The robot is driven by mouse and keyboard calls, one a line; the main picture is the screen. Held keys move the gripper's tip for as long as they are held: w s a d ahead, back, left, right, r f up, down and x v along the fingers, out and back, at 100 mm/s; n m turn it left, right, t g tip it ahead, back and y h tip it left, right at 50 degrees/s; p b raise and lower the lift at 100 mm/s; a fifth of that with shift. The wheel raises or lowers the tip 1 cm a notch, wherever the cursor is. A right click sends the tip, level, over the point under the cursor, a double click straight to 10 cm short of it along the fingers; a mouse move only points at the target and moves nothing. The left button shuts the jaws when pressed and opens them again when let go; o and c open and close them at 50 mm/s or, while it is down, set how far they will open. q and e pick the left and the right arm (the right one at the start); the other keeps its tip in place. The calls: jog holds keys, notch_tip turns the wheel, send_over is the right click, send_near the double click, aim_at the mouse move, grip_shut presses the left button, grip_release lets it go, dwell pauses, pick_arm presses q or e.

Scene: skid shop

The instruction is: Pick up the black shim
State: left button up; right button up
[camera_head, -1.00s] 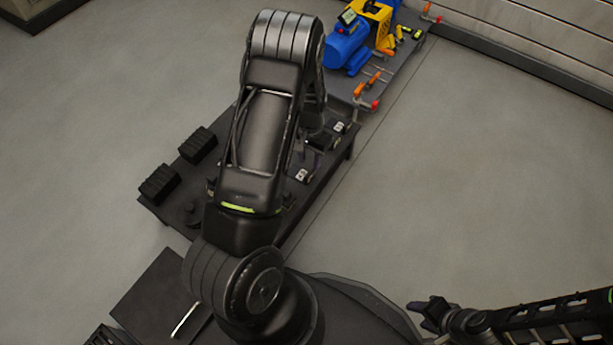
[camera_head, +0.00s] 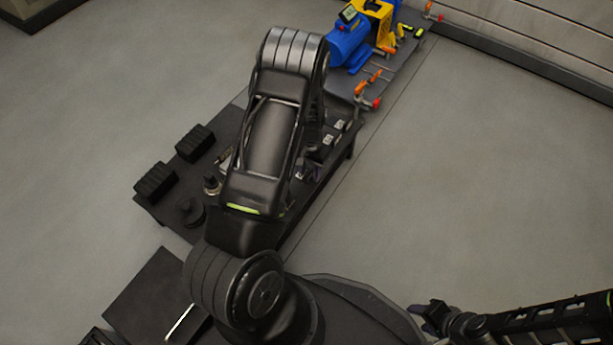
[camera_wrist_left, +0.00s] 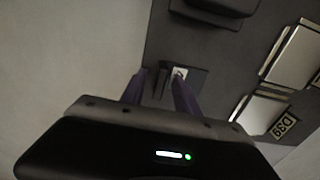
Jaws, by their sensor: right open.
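A small dark piece with a white label (camera_wrist_left: 196,80) lies on the dark table in the left wrist view; it may be the black shim, but I cannot be sure. My left gripper (camera_wrist_left: 158,85) has its two purple fingers apart, pointing at this piece, with one fingertip overlapping its near side in the picture. I cannot tell the height gap. In the head view my left gripper (camera_head: 309,172) shows only partly beside my arm, over the table's right side. My right gripper (camera_head: 430,312) is open and empty at the lower right, away from the table.
The dark table (camera_head: 232,120) bears two black ribbed blocks (camera_head: 155,181) and a round black piece (camera_head: 190,212). Silvery plates (camera_wrist_left: 262,114) lie right of the labelled piece. A farther bench holds a blue machine (camera_head: 347,50) and orange clamps (camera_head: 368,86). My left arm hides the table's middle.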

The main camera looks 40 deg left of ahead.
pick_arm(q)
jog(key=shift+f, duration=0.35)
jog(key=shift+r, duration=0.1)
grip_shut()
dwell(0.4)
dwell(0.3)
